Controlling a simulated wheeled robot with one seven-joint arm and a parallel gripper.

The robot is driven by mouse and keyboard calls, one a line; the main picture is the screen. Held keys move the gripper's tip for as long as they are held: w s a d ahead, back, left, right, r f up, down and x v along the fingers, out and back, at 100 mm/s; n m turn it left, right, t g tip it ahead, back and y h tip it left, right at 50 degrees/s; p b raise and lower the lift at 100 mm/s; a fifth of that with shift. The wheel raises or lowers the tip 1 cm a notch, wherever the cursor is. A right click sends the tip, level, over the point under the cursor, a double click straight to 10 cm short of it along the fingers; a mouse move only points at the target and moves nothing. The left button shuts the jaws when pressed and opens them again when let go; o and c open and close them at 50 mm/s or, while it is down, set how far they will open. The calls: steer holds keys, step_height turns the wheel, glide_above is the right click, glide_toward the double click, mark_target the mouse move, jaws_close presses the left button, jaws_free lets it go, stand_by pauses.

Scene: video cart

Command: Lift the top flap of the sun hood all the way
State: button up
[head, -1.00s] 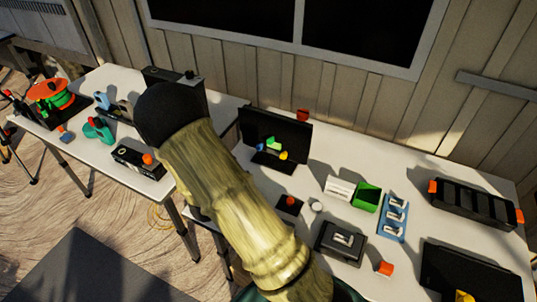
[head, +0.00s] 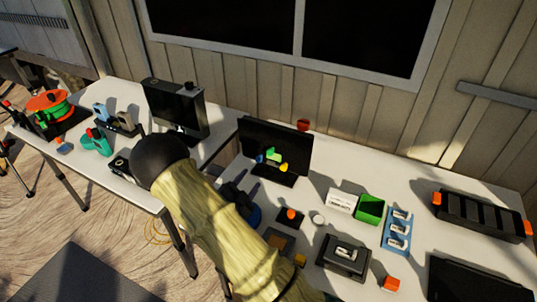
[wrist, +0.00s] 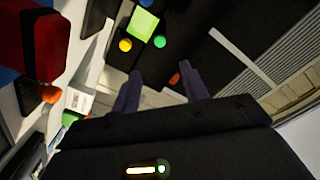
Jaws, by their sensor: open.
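A black upright screen-like panel (head: 276,142), which I take to be the sun hood's unit, stands at the back of the right table. A red tab (head: 303,125) shows by its top right corner. I cannot make out the top flap's edges or angle. In the wrist view, my gripper (wrist: 163,72) has its two fingers apart with nothing between them. A small red-orange tab (wrist: 175,80) on a dark surface shows in line with the gap; the distance is unclear. My fingers are not clear in the head view, where my arm covers the middle.
Blue, green and yellow pieces (head: 274,157) sit before the panel; a green square (wrist: 142,24) and yellow knob (wrist: 125,45) show at the wrist. A red-button box (head: 290,217), green box (head: 370,209) and blue rack (head: 397,232) occupy the right table.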

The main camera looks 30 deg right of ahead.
mark_target(269, 154)
steer(key=p+x, duration=0.2)
steer(key=x, duration=1.2)
steer(key=shift+w+d+p, duration=0.1)
steer(key=shift+w+p, duration=0.05)
steer(key=shift+p, duration=0.15)
jaws_close()
